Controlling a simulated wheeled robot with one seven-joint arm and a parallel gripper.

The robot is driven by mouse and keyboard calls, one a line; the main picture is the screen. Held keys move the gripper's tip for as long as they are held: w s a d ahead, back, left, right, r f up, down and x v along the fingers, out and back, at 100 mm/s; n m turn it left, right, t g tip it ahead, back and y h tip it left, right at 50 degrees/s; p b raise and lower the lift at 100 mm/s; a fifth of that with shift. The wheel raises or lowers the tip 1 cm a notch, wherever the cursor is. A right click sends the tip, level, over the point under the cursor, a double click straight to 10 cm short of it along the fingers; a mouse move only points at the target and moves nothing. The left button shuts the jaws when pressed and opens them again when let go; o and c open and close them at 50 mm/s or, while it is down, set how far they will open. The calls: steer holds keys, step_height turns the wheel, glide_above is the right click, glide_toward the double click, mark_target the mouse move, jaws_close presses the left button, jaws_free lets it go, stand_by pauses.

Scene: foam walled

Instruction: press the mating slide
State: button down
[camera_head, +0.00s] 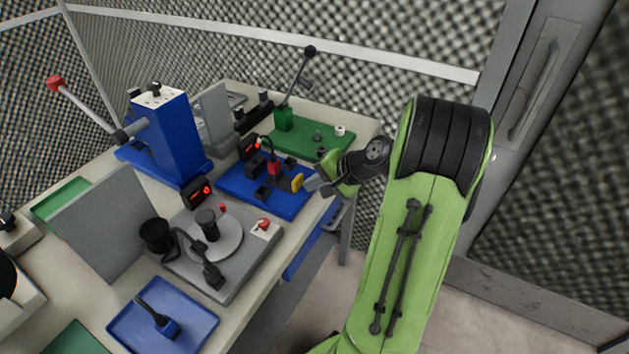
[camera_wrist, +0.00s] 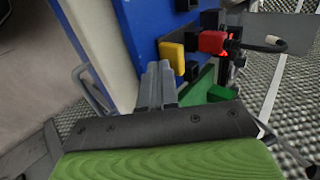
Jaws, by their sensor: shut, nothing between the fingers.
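A blue fixture plate (camera_head: 238,183) lies on the bench and carries several small black blocks, a red block (camera_head: 274,167) and a yellow pad (camera_head: 297,183). The yellow pad looks like the push face of the mating slide, though I cannot be sure. In the wrist view the yellow pad (camera_wrist: 172,56) stands just beyond my fingertips, with the red block (camera_wrist: 211,42) to its right. My gripper (camera_head: 311,185) is shut and empty at the plate's right edge, close beside the yellow pad. Its closed grey fingers (camera_wrist: 158,72) point toward the pad; I cannot tell whether they touch it.
A green plate (camera_head: 315,136) with a black-knobbed lever lies behind. A blue press (camera_head: 165,135) with a red-knobbed handle stands at left. A grey fixture with a round disc (camera_head: 215,237) and a blue tray (camera_head: 190,318) lie nearer. Free floor lies right of the bench.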

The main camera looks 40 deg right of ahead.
steer(key=v, duration=0.3)
steer(key=shift+f+p, duration=0.15)
steer(key=shift+p, duration=0.25)
steer(key=p+v, duration=0.2)
steer(key=v, duration=0.5)
steer(key=a+r+n+g+h+p, duration=0.1)
steer(key=a+r+n+g+p, duration=0.45)
steer(key=a, duration=0.95)
steer(key=s+a+r+n+t+h+p, duration=0.1)
steer(key=s+a+r+n+t+h, duration=0.1)
steer(key=s+a+r+n, duration=0.5)
steer(key=s+a+n, duration=0.1)
steer(key=s+a, duration=0.1)
steer(key=s, duration=0.3)
steer(key=shift+a+r+p, duration=0.3)
steer(key=shift+r+p, duration=0.05)
steer(key=shift+p, duration=0.05)
